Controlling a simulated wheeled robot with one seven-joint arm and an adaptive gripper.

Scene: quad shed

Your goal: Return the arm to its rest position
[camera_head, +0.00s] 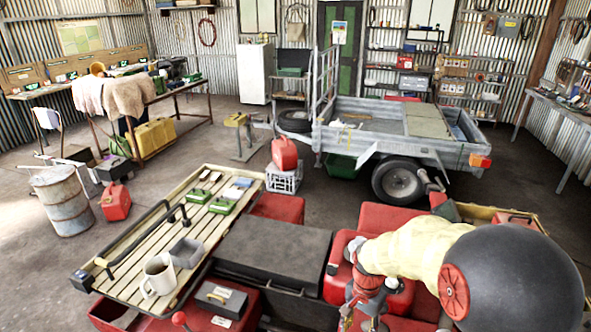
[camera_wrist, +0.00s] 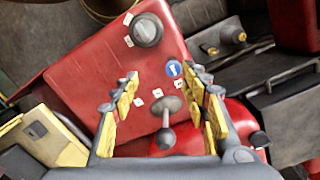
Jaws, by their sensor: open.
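My gripper (camera_wrist: 160,84) is open in the wrist view, with its yellow-padded fingers spread and nothing between them. Below it is a red panel (camera_wrist: 90,75) with a grey round cap, a small blue round sticker and a grey knob-ended lever. The lever shows between the fingers, lower down; I cannot tell how far below them it is. In the head view my arm (camera_head: 420,252) reaches in from the lower right, over the red bodywork of the quad (camera_head: 385,217). My fingers are hard to make out there.
A slatted rack (camera_head: 127,262) left of the arm carries a mug (camera_head: 159,276), a grey block-like container (camera_head: 186,252) and green-topped items. A black seat or box (camera_head: 275,250) lies beside it. A trailer (camera_head: 345,144) stands behind. Open floor (camera_head: 225,122) shows at the back left.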

